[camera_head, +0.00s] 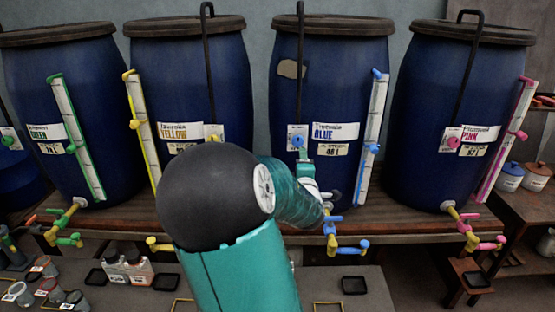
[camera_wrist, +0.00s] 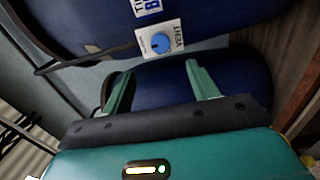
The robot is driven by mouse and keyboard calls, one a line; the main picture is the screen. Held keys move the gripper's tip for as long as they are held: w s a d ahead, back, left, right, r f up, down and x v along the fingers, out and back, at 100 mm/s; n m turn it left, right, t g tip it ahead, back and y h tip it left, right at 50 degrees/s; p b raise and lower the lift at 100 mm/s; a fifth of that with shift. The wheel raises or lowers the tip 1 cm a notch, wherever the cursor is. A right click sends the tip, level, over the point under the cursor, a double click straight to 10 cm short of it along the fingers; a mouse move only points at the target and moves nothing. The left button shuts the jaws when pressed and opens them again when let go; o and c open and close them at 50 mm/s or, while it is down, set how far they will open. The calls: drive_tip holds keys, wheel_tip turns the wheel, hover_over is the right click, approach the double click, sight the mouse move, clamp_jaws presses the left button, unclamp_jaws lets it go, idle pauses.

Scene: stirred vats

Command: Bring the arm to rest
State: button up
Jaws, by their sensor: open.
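My gripper (camera_wrist: 160,66) is open in the wrist view, its two green fingers spread with nothing between them. Just beyond the fingertips is a white vent plate (camera_wrist: 174,34) with a blue knob (camera_wrist: 160,43), on a dark blue vat (camera_wrist: 90,20). In the head view my teal arm rises from the bottom centre and bends right towards the blue-labelled vat (camera_head: 335,85). My gripper (camera_head: 306,160) is small and partly hidden there, below that vat's blue vent knob (camera_head: 297,141). I cannot tell whether the fingers touch the vat.
Green-labelled (camera_head: 75,100), yellow-labelled (camera_head: 190,80) and pink-labelled (camera_head: 455,90) vats flank it on a wooden bench (camera_head: 400,220). Coloured taps, including a blue one (camera_head: 350,247), jut from the front. Cups (camera_head: 45,265) and bottles (camera_head: 128,268) stand lower left. A black tray (camera_head: 354,285) lies right of my arm.

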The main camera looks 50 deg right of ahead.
drive_tip(key=w+a+f+m+g+y, duration=0.1)
drive_tip(key=w+a+f+m+y, duration=0.3)
drive_tip(key=a, duration=0.7)
drive_tip(key=w+a+r+m+g+y, duration=0.1)
drive_tip(key=a+m+y, duration=0.3)
drive_tip(key=a, duration=0.7)
drive_tip(key=s+a+r+g+y, duration=0.2)
drive_tip(key=s+a, duration=0.6)
drive_tip(key=a, duration=0.4)
drive_tip(key=s+a+r+g+y, duration=0.2)
drive_tip(key=s+a, duration=0.6)
drive_tip(key=a, duration=0.4)
drive_tip(key=shift+y, duration=0.8)
